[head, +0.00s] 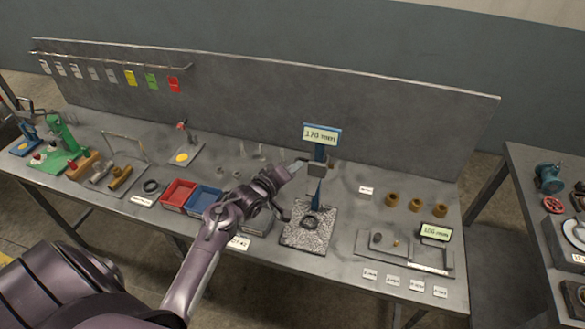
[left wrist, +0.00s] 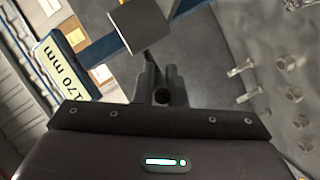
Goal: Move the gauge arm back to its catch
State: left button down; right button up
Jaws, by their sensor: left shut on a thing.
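The height gauge stands on a speckled stone plate (head: 310,236). It has a blue post (head: 318,190), a grey block (head: 317,169) on the post and a display (head: 322,136) reading 170 mm at the top. A dark ring lies on the plate at the foot of the post. My left gripper (head: 298,166) is at the left side of the grey block. In the left wrist view the fingers (left wrist: 160,85) are shut on the gauge arm, just below the grey block (left wrist: 140,25); the hold is mostly hidden. I cannot make out the catch. My right gripper is out of view.
Red (head: 179,194) and blue (head: 204,200) bins stand left of the gauge. Several brass rings (head: 415,204) and a tray (head: 400,252) with a small display (head: 436,232) lie to its right. A grey back panel (head: 250,100) rises behind the bench.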

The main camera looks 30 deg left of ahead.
pick_arm(q)
jog(key=shift+w+a+r, duration=0.1)
jog(key=shift+w+r, duration=0.05)
jog(key=shift+r, duration=0.3)
jog(key=c, duration=1.5)
grip_release()
jog(key=shift+f, duration=0.15)
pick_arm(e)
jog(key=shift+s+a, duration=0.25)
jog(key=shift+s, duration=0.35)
pick_arm(q)
jog(key=shift+s, duration=0.2)
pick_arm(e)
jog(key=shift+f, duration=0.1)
pick_arm(q)
jog(key=shift+s+f, duration=0.1)
jog(key=shift+s, duration=0.15)
jog(key=b+v, duration=0.2)
jog(key=v, duration=0.5)
jog(key=shift+s, duration=0.1)
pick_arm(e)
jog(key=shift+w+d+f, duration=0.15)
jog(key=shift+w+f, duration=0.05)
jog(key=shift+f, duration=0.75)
